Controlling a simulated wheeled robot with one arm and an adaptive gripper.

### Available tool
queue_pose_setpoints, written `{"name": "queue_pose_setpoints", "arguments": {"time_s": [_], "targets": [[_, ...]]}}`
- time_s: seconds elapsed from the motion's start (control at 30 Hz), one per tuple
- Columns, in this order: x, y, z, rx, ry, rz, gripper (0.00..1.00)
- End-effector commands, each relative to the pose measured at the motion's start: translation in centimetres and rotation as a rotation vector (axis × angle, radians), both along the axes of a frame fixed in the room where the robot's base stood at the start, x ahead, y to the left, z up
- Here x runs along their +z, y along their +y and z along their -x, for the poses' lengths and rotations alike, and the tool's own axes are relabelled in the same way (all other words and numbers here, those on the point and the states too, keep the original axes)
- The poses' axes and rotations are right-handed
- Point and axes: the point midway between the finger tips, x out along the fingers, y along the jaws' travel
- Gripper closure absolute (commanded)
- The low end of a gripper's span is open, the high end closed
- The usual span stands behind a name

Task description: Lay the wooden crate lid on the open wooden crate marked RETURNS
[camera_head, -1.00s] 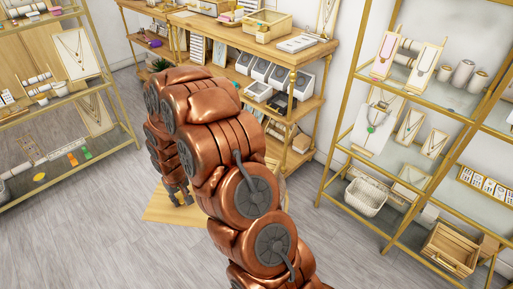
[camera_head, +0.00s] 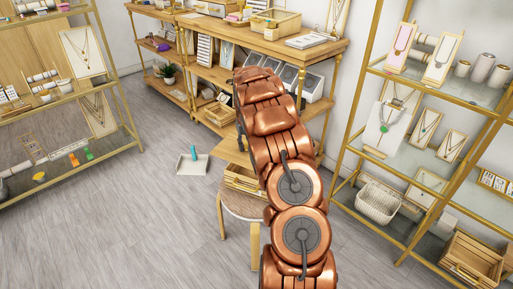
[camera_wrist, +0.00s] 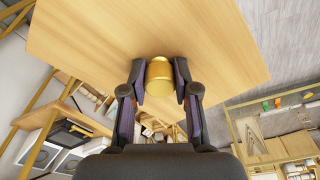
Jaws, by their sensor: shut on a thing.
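The wooden crate lid (camera_wrist: 215,40) is a flat pale board with a round brass knob (camera_wrist: 159,76). My gripper (camera_wrist: 159,80) is shut on this knob, one finger on each side, in the wrist view. In the head view my arm hides the gripper and most of the lid; a pale wood patch (camera_head: 233,151) left of the arm seems to be part of it. A wooden crate (camera_head: 240,182) stands on a round stool, partly behind my arm, below that patch. Its marking and inside cannot be made out. I cannot tell the gap between lid and crate.
The stool (camera_head: 240,206) has pale legs. A white dustpan (camera_head: 192,166) with a teal part lies on the floor to its left. Display shelves stand left, behind and right. Another slatted crate (camera_head: 472,260) sits low at right. The front left floor is clear.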

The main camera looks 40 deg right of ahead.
Motion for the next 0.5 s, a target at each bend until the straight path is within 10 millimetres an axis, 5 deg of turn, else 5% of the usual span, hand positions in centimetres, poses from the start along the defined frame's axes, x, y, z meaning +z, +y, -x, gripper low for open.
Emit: {"name": "queue_pose_setpoints", "arguments": {"time_s": [0.2, 0.5], "targets": [[-0.7, -3.2, 0.7, 0.010, -0.003, 0.004, 1.00], [-0.6, -4.4, 1.2, 0.034, -0.002, 0.003, 1.00]]}}
